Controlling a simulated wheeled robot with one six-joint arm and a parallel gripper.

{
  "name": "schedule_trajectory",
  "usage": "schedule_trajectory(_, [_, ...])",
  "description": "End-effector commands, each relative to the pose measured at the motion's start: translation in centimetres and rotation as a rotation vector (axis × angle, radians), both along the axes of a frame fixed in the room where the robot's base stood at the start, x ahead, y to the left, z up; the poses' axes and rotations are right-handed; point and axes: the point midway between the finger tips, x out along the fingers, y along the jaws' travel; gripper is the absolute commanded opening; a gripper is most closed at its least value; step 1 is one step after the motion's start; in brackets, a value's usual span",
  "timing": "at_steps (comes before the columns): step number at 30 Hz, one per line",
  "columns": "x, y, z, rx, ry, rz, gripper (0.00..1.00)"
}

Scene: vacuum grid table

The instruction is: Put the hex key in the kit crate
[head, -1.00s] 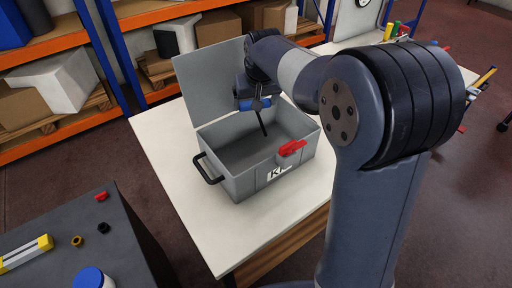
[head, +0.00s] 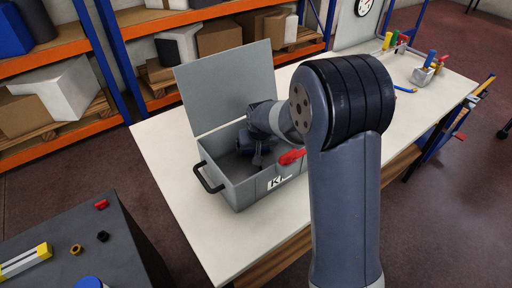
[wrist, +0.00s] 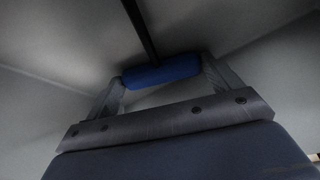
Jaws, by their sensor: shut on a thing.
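The grey kit crate (head: 239,194) stands on the white table with its lid (head: 225,85) raised at the back. My gripper (head: 257,158) is low inside the crate, between its walls. In the wrist view my gripper (wrist: 162,76) is shut on the blue handle of the hex key (wrist: 150,77), and its black shaft runs up and away from the fingers. The crate's grey inner walls (wrist: 50,45) surround it there. In the head view the hex key is hard to make out among the dark gripper parts. I cannot tell whether it touches the crate floor.
A red latch (head: 291,157) is on the crate front and a black handle (head: 208,178) on its left side. The white table (head: 170,140) is clear around the crate. A dark bench (head: 75,235) with small parts stands at lower left. Shelves (head: 60,45) stand behind.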

Motion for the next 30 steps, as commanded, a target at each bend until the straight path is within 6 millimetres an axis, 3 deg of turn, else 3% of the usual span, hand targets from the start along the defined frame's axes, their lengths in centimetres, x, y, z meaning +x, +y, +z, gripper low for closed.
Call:
schedule_trajectory(7, [0.0,0.0,-0.3,0.0,0.0,0.0,0.62])
schedule_trajectory(8, [0.0,0.0,-0.2,0.0,0.0,0.0,0.87])
schedule_trajectory(12, [0.0,0.0,-0.2,0.0,0.001,0.0,0.99])
schedule_trajectory(23, [-0.1,0.0,0.4,0.0,-0.001,0.0,1.0])
schedule_trajectory(30, [-1.5,-0.3,3.9,0.0,-0.004,0.001,1.0])
